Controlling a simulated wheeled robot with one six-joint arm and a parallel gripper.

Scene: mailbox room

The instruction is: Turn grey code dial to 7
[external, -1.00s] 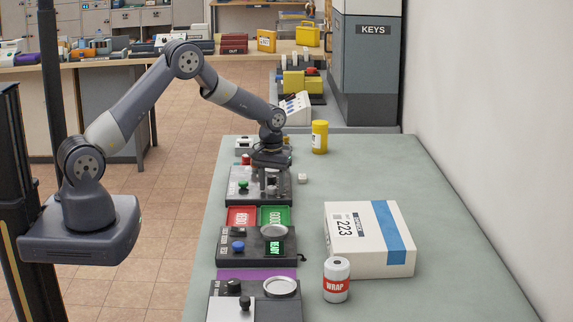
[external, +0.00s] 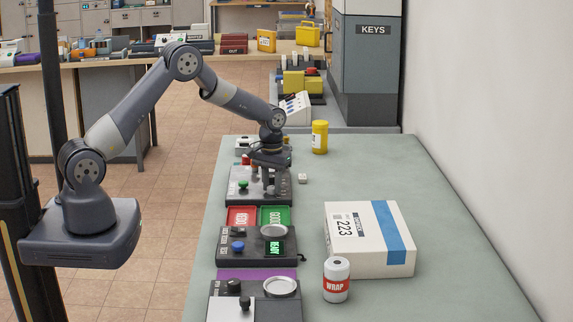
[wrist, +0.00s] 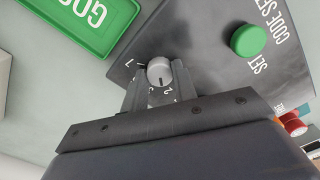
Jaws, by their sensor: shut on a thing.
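The grey code dial (wrist: 159,71) is a small round knob on a dark sloped panel (wrist: 211,45) lettered "CODE SET". In the wrist view my gripper (wrist: 158,80) has its two fingers on either side of the dial, shut on it. A dark pointer line on the dial points toward the lower edge of the picture, near a digit that looks like 2. Another digit resembling 7 lies at the dial's upper left; the fingers hide part of the scale. In the external view my gripper (external: 269,183) is down over the panel (external: 243,183) and hides the dial.
A green button (wrist: 248,40) sits on the same panel. A green "GOOD" tray (external: 276,215) and a red tray (external: 241,215) lie in front. Another device (external: 258,246) reads "READY". A white box (external: 365,262) and wrap roll (external: 336,280) stand right. The table's back right is mostly clear.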

